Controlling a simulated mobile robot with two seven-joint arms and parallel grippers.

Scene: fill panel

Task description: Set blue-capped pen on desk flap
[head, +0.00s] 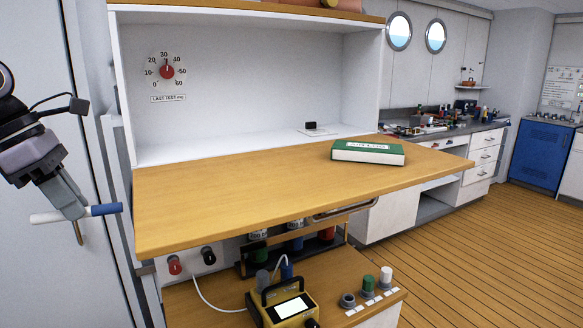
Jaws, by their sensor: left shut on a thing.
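A white pen with a blue cap (88,213) is in my left gripper (75,213), at the left edge of the head view. The pen lies roughly level, its blue cap pointing right toward the desk flap. My left gripper is shut on the pen's middle. The desk flap (230,205) is a wooden board folded out flat from the white cabinet. The pen is left of the flap's left edge and apart from it. My right gripper is not in view.
A green book (367,152) lies on the flap's right part; the flap's left and middle are clear. A small black object (311,127) sits at the cabinet's back. Below the flap are a yellow meter (283,306) and several bottles. A cluttered counter (440,132) stands behind right.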

